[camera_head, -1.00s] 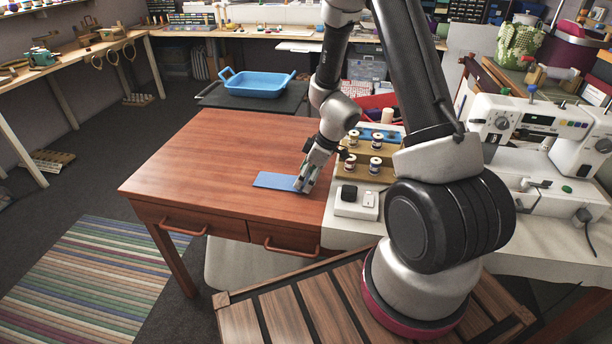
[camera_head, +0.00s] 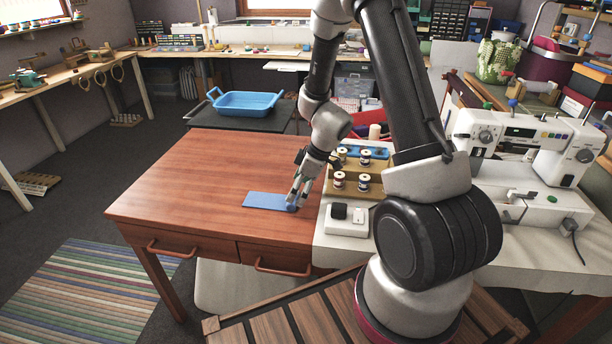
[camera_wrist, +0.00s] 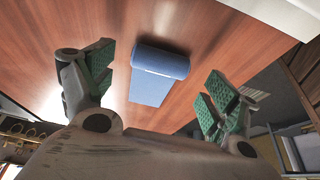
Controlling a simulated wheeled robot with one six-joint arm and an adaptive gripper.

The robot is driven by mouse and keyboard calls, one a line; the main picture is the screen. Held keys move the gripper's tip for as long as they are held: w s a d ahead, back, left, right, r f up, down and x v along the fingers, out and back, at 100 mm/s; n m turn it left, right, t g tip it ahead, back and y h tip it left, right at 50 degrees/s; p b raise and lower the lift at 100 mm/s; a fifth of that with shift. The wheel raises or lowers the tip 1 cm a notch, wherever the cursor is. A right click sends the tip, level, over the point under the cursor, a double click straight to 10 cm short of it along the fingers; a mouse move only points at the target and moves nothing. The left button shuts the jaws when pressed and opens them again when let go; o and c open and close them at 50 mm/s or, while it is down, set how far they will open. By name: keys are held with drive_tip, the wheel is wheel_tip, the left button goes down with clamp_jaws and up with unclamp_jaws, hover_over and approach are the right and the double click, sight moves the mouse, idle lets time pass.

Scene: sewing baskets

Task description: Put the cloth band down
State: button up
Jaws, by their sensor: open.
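The blue cloth band (camera_head: 266,201) lies on the brown wooden table, near its right side. In the wrist view it shows as a flat strip (camera_wrist: 149,90) with a thick rolled part (camera_wrist: 160,62) at one end. My gripper (camera_head: 296,200) is low over the rolled end. In the wrist view my gripper (camera_wrist: 158,74) is open, its green-padded fingers apart on either side of the band, with visible gaps between them and the roll. The gripper hides part of the band's right end in the head view.
The table top (camera_head: 180,185) is clear left of the band. A wooden spool rack (camera_head: 355,183) with several thread spools and a white box with a black knob (camera_head: 346,219) stand close on the right. A blue tray (camera_head: 245,104) is behind, and a sewing machine (camera_head: 530,145) is farther right.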

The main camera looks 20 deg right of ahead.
drive_tip(key=s+d+r+m, duration=0.1)
drive_tip(key=s+r, duration=0.3)
drive_tip(key=r, duration=0.6)
drive_tip(key=s+d+r+m, duration=0.2)
drive_tip(key=s+r, duration=0.1)
drive_tip(key=r, duration=0.7)
drive_tip(key=s+d+r+m+t+h, duration=0.1)
drive_tip(key=s+r+m, duration=0.3)
drive_tip(key=s, duration=0.4)
drive_tip(key=s+d+r+m+h, duration=0.2)
drive_tip(key=s+d+r+m, duration=0.2)
drive_tip(key=s+r, duration=0.3)
drive_tip(key=s, duration=0.2)
drive_tip(key=shift+s+r+t+h, duration=0.2)
drive_tip(key=shift+s+t+h, duration=0.1)
drive_tip(key=shift+t, duration=0.1)
